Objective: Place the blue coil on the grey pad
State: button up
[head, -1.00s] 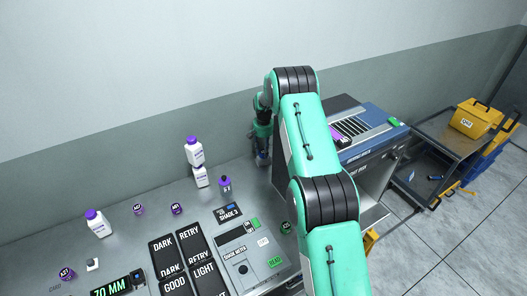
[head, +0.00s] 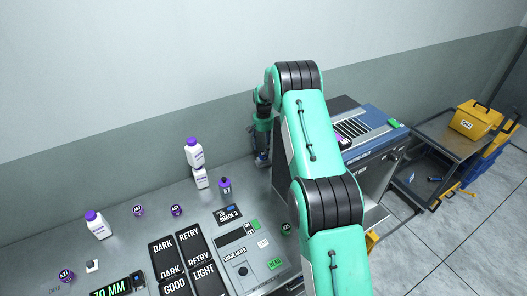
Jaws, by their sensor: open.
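My gripper (head: 261,160) is at the back of the grey bench, near the wall and left of the blue machine. It points down and is small and partly dark in the head view. I take its jaws as open, and I see nothing held in it. I cannot make out a blue coil for certain. A small dark blue item (head: 435,179) lies on the cart at the right, too small to identify. I cannot pick out the grey pad, and my arm hides part of the bench and machine.
Stacked white bottles (head: 195,153) and a small purple bottle (head: 225,187) stand left of my gripper. Another white bottle (head: 98,225) is at far left. The blue-topped machine (head: 365,128) stands right of my arm. A yellow box (head: 472,121) sits on the dark cart (head: 425,150).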

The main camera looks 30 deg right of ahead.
notch_tip(320, 180, up, 8)
jog(key=shift+f, duration=0.15)
dwell(0.7)
notch_tip(320, 180, up, 21)
jog(key=n+t, duration=0.1)
jog(key=n, duration=0.1)
send_over(263, 154)
jog(key=s+a, duration=0.9)
jog(key=a, duration=0.1)
jog(key=s+a+r+n+t, duration=0.1)
jog(key=s+a+r+t, duration=0.1)
jog(key=s+a+r, duration=0.85)
jog(key=s+a+r+n+t, duration=0.1)
jog(key=s+a+r, duration=0.2)
jog(key=s, duration=0.7)
jog(key=s+a+r+n, duration=0.1)
jog(key=s+a+r, duration=0.1)
jog(key=s, duration=0.7)
jog(key=s+a+f+n, duration=0.1)
jog(key=s+a, duration=0.1)
jog(key=s, duration=0.6)
jog(key=s+a+f+t, duration=0.1)
jog(key=s+a+f, duration=0.1)
jog(key=s, duration=0.6)
jog(key=shift+s+f+n+t, duration=0.25)
jog(key=shift+s+n+t, duration=0.05)
jog(key=shift+n, duration=0.1)
